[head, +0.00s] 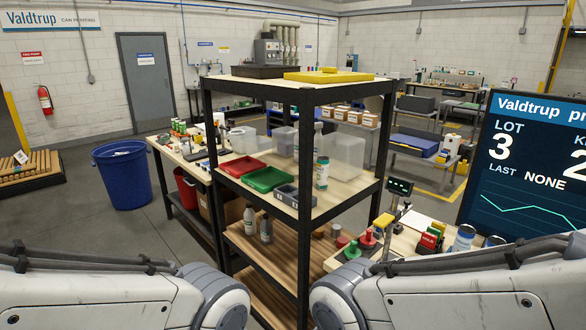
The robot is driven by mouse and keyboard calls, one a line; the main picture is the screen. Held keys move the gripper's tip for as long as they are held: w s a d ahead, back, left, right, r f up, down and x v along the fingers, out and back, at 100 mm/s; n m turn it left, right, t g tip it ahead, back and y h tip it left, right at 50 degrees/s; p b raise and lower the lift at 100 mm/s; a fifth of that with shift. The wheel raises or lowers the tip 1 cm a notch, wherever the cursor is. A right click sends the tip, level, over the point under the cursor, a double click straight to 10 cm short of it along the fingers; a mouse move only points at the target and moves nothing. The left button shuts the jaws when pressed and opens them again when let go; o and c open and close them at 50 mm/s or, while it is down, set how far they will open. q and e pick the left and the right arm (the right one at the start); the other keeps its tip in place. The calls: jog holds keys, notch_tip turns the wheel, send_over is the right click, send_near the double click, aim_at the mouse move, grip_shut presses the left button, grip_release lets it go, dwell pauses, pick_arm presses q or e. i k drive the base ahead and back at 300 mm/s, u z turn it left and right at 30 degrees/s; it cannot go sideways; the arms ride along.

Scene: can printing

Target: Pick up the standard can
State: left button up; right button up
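Two silver-blue can-like cylinders stand at the right, on the table by the dark screen: one can (464,238) shows most of its side, and a second can (493,241) is partly hidden behind my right arm. I cannot tell which, if either, is the standard can. My left and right arms cross the bottom of the head view, with their elbow joints near the middle. Both grippers are out of view, so their state and any hold are hidden.
A black-framed shelf (304,150) stands close ahead, holding a red tray (243,166), a green tray (268,179) and bottles. A large screen (525,180) stands at the right. A blue bin (123,175) is at the left, with open floor around it.

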aim_at(322, 164)
jog(key=u, duration=0.15)
jog(key=i, duration=1.85)
jog(key=z, duration=0.65)
